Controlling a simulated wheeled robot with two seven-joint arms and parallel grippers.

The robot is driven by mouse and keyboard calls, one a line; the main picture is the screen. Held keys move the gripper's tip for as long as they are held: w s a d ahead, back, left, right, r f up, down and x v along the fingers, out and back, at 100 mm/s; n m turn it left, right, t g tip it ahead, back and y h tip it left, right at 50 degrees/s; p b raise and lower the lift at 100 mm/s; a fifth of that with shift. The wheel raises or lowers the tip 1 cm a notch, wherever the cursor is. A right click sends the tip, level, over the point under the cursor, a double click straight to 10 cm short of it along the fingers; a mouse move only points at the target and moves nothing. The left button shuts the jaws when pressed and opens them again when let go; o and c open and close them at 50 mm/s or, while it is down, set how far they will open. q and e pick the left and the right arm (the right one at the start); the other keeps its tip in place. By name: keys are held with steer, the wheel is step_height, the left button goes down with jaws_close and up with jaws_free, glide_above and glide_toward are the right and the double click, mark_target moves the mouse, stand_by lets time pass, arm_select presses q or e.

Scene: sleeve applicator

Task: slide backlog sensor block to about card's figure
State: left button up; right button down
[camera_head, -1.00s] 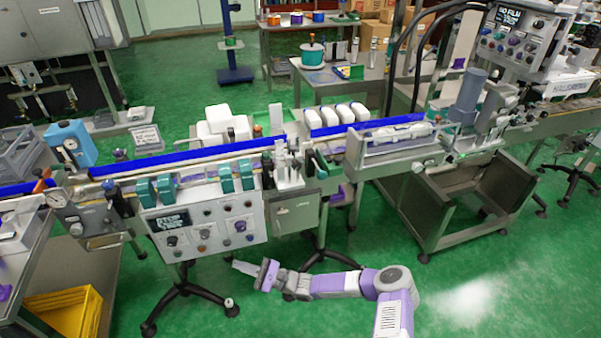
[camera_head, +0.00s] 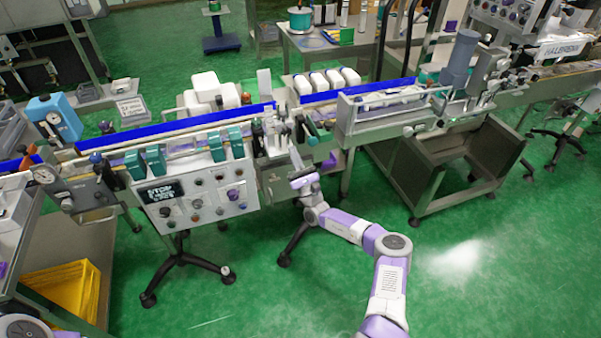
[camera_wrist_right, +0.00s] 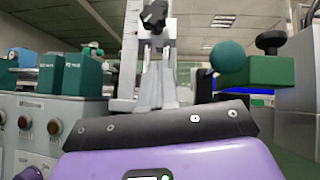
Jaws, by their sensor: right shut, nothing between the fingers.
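My right gripper (camera_head: 294,155) is shut and empty, pointing up at the front of a metal bracket (camera_head: 274,138) on the conveyor's near side. In the right wrist view its grey fingers (camera_wrist_right: 157,92) stand together before an upright scale (camera_wrist_right: 130,45) with a black knob (camera_wrist_right: 154,16). I cannot tell whether they touch it. Several teal blocks (camera_head: 155,162) sit along the near rail. A green block (camera_wrist_right: 258,71) with a teal ball and black knob is right of the fingers. Which is the backlog sensor block is unclear. My left gripper is out of view.
A control panel (camera_head: 201,195) with knobs and a small display hangs below the rail. A blue-edged conveyor (camera_head: 170,131) runs across. White bottles (camera_head: 325,81) stand behind it. A yellow crate (camera_head: 62,292) is at lower left. Open green floor lies right of my arm.

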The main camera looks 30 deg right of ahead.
mark_target(289, 130)
steer(key=shift+a+r, duration=0.2)
steer(key=shift+r, duration=0.75)
steer(key=shift+a+r, duration=0.15)
steer(key=shift+r, duration=0.8)
step_height(289, 130, up, 5)
steer(key=p, duration=0.4)
steer(key=shift+f+p, duration=0.2)
steer(key=shift+p, duration=0.15)
steer(key=shift+f, duration=0.25)
